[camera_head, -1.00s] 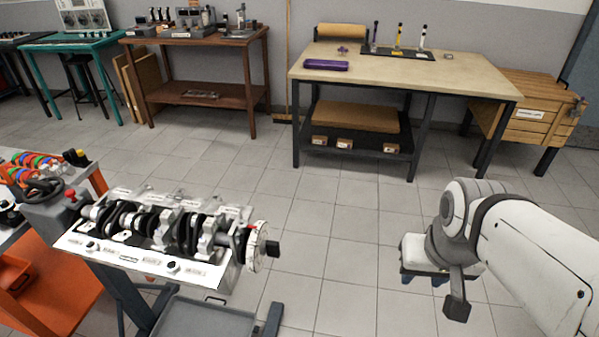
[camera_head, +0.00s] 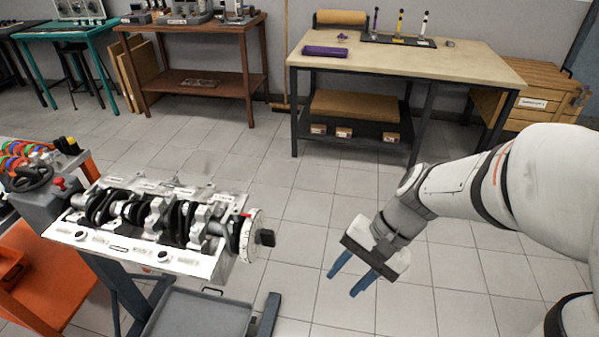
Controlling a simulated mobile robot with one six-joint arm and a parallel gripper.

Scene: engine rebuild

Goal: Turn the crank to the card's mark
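The crank (camera_head: 158,218) is a dark and grey crankshaft lying in a pale engine block (camera_head: 120,252) on a stand at the left. A white round disc (camera_head: 248,237) sits on its right end, with a dark knob (camera_head: 266,238) sticking out and a small red mark near the disc's top. My gripper (camera_head: 348,283) is to the right of the disc and apart from it, over the floor. Its two blue fingers point down and left, spread with a gap between them, and it is empty. No card can be made out.
A grey tray (camera_head: 205,318) sits low on the stand. An orange cart (camera_head: 50,300) stands at the far left. A workbench (camera_head: 455,68) with a purple case (camera_head: 325,51) is at the back. Tiled floor between the block and the bench is clear.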

